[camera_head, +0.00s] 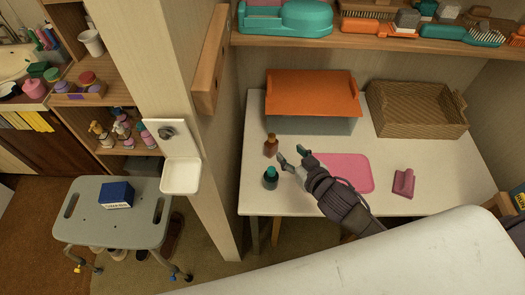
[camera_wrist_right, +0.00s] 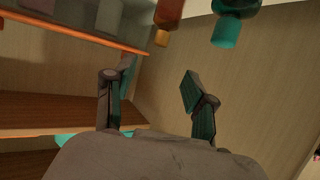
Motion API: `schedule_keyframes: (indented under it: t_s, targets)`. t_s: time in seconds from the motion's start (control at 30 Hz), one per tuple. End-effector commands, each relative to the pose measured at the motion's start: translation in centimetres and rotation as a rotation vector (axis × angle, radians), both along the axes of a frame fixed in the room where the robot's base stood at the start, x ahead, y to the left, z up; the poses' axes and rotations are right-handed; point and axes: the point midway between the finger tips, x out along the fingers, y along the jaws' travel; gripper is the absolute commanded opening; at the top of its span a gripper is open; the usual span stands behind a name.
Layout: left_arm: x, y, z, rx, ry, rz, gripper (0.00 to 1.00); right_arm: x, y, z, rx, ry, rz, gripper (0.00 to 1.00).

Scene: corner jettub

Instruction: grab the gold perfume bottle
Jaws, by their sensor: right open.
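A small amber-gold bottle with a narrow neck (camera_head: 271,146), which looks like the gold perfume bottle, stands upright on the white table (camera_head: 400,155). My right gripper (camera_head: 292,155) is open and empty, just to the right of the bottle and apart from it, its fingers pointing left. In the right wrist view the amber bottle (camera_wrist_right: 167,14) shows upside down at the top edge, partly cut off, beyond the open fingers (camera_wrist_right: 158,75). My left gripper is in neither view.
A dark teal bottle (camera_head: 271,178) stands close in front of the amber one; it also shows in the wrist view (camera_wrist_right: 229,25). An orange-topped box (camera_head: 312,93) is behind. A pink mat (camera_head: 350,168) lies under my right arm. A wooden post (camera_head: 205,120) stands left of the table.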

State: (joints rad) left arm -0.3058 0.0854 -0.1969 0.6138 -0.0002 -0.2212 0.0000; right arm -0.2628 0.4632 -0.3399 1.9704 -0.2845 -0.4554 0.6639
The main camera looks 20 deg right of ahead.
Motion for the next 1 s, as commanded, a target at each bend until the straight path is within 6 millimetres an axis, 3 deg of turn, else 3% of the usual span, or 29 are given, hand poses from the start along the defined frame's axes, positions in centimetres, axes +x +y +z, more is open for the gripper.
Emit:
schedule_keyframes:
  t_s: [0.13, 0.3, 0.6, 1.0]
  targets:
    - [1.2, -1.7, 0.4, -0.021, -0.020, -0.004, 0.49, 2.8, 0.5, -0.9, 0.000, -0.002, -0.001, 0.55]
    - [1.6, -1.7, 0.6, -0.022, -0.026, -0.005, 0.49, 5.6, 1.1, -2.2, 0.002, 0.001, -0.002, 0.55]
    - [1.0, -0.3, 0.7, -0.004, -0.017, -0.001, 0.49, 7.7, 1.6, -3.2, 0.003, 0.003, -0.002, 0.55]
    - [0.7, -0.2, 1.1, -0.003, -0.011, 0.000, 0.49, 11.5, 2.6, -5.3, 0.003, 0.004, -0.001, 0.55]
